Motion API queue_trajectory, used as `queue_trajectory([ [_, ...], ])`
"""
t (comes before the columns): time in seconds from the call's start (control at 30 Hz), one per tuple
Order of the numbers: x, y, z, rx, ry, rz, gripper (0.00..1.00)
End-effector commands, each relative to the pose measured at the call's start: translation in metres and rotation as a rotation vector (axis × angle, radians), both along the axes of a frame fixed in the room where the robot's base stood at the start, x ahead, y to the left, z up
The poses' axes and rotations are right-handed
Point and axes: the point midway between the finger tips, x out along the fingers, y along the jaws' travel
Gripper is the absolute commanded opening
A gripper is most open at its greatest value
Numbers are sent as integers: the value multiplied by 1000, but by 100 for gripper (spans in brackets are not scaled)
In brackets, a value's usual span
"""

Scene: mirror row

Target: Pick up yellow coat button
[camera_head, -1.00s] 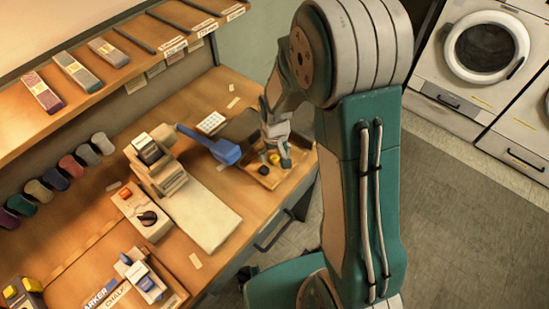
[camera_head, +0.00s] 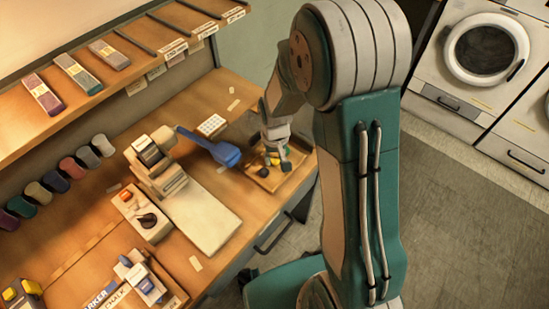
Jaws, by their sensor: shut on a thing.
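My gripper (camera_head: 277,159) is down at the small wooden tray (camera_head: 262,181) at the far right end of the bench. It is shut on a small yellow piece, the yellow coat button (camera_head: 274,160), which shows between the fingers. The fingers and wrist partly hide it, and I cannot tell whether it touches the tray floor. Other small pieces in the tray, dark and yellowish, are too small to make out well.
A blue tool (camera_head: 222,151) lies left of the tray, near a white grid pad (camera_head: 211,126). A beige sewing machine (camera_head: 155,165) stands further left with a pale board (camera_head: 207,214) in front. A shelf (camera_head: 90,75) overhangs the bench. Washers (camera_head: 485,55) stand at right.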

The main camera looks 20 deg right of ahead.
Motion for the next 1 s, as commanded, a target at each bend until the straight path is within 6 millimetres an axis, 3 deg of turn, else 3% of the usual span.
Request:
queue_trajectory([
  [0.2,1,0,33,1,-8,0,23],
  [0.57,-53,-3,92,1,-7,0,23],
  [0.8,-101,-6,111,0,-5,0,23],
  [1.0,-127,-8,122,0,-3,0,23],
])
